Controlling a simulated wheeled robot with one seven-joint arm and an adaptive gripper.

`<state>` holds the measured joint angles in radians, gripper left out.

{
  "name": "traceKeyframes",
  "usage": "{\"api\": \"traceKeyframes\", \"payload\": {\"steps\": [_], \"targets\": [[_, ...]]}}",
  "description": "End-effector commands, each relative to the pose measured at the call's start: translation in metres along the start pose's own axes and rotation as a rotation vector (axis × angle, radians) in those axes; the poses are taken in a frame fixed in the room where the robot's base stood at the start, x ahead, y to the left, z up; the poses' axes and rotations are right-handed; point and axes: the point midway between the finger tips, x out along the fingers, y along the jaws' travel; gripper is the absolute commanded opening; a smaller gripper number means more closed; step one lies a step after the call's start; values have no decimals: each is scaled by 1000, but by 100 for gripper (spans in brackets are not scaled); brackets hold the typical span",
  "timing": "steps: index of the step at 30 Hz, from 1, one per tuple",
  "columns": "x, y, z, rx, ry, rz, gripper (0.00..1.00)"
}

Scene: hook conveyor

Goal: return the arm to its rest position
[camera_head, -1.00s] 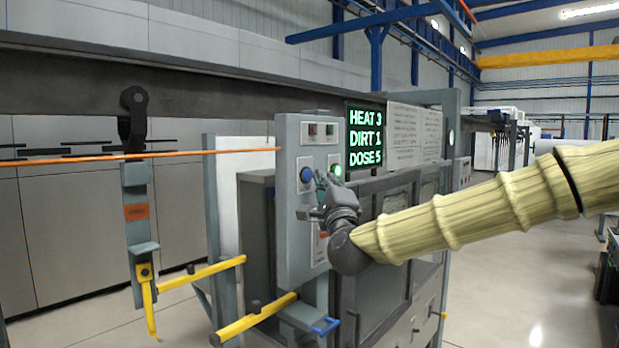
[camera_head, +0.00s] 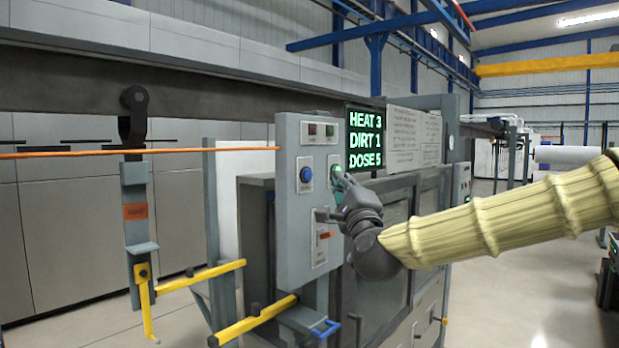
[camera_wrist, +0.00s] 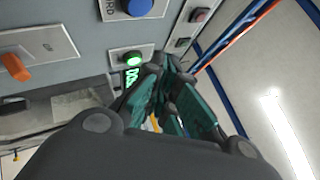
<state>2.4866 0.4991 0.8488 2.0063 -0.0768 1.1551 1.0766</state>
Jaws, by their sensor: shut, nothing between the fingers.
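My gripper (camera_head: 345,182) is at the grey control panel (camera_head: 290,240) in the head view, its tips beside the green lit button (camera_head: 335,165). My arm, in a pale yellow ribbed sleeve, reaches in from the right. In the wrist view my gripper (camera_wrist: 165,75) is shut and empty, its fingers close to the green button (camera_wrist: 132,59). I cannot tell whether they touch it. The blue button (camera_head: 306,174) is left of the green one.
A display (camera_head: 365,138) reads HEAT 3, DIRT 1, DOSE 5. An orange switch (camera_wrist: 15,67) sits on the panel. A hanging hook carrier (camera_head: 138,205) and yellow bars (camera_head: 200,276) stand to the left. Floor at the lower right is clear.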

Motion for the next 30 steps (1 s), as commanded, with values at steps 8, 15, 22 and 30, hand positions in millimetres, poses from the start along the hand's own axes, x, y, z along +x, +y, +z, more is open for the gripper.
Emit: {"api": "traceKeyframes", "payload": {"steps": [8,15,22,30], "targets": [[0,0,0,0,0,0,0],[-13,51,-12,-59,3,80,0],[-60,168,-41,-210,-8,282,0],[-141,296,-79,-388,-50,533,0]]}}
